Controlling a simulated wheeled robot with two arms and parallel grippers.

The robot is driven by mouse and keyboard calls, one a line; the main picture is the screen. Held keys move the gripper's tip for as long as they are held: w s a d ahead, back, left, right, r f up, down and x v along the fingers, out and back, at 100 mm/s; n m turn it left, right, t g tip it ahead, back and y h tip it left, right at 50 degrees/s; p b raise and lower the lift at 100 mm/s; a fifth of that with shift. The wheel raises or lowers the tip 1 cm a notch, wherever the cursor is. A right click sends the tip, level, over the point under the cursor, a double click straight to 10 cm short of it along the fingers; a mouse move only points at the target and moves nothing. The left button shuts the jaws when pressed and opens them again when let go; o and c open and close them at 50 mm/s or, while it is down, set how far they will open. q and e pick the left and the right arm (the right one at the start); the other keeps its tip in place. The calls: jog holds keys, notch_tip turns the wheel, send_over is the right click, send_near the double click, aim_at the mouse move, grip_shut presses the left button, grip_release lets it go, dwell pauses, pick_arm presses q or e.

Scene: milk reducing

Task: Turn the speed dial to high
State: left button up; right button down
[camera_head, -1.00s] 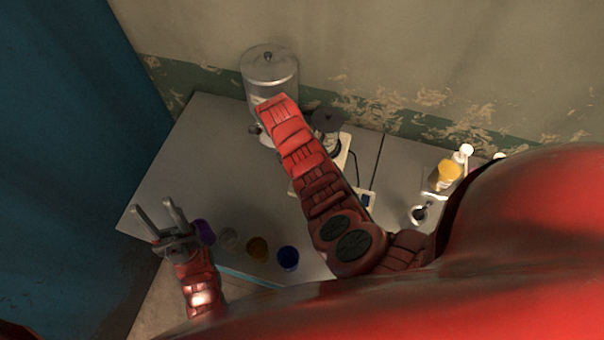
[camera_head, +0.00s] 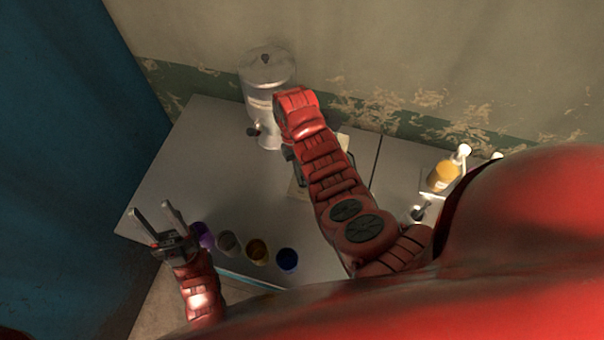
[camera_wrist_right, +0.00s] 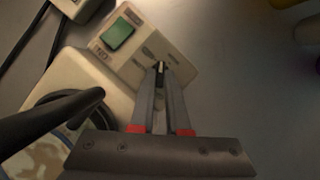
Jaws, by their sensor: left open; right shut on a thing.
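The cream mixer base (camera_wrist_right: 85,75) fills the left of the right wrist view, with a green switch (camera_wrist_right: 118,34) on its control panel. The small dark speed dial (camera_wrist_right: 160,66) sits on the panel beside the switch, among printed labels too blurred to read. My right gripper (camera_wrist_right: 160,74) is shut on the dial, its fingertips on either side. My left gripper (camera_head: 153,208) is open and empty at the table's left front.
A metal dispenser (camera_head: 266,85) stands at the back of the grey table (camera_head: 190,150). Several cups, including a blue one (camera_head: 287,259), line the front edge. A bottle of orange liquid (camera_head: 443,174) stands at right. The table's left part is clear.

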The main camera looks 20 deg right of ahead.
jog(key=shift+w+r, duration=0.1)
jog(key=c, duration=0.9)
grip_release()
jog(key=b+v, duration=0.2)
jog(key=v, duration=1.5)
jog(key=shift+r, duration=0.2)
